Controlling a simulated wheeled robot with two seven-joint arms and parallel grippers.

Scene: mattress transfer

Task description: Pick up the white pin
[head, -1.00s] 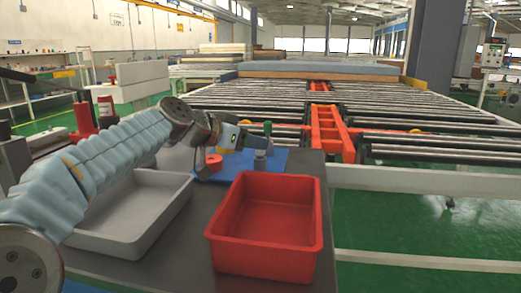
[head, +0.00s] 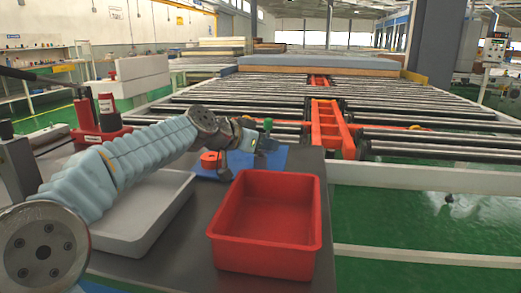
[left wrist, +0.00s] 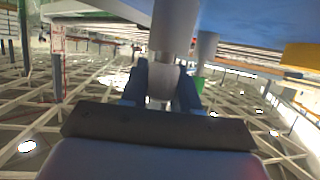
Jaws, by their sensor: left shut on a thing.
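The white pin (left wrist: 174,28), a pale grey-white cylinder in this light, stands between the dark blue fingers of my left gripper (left wrist: 162,88) in the left wrist view. The fingers are shut on its narrower end. In the head view my left gripper (head: 258,146) is low over the blue mat (head: 280,160) at the table's far end. The pin cannot be made out clearly there, as the gripper covers it. My right gripper is not in view.
A second grey cylinder (left wrist: 207,44) and a green piece (head: 267,125) are close beside the gripper. An orange-red piece (head: 210,160) sits on the mat's left. A red bin (head: 265,258) and a grey tray (head: 125,238) stand nearer. A roller conveyor (head: 250,95) lies beyond.

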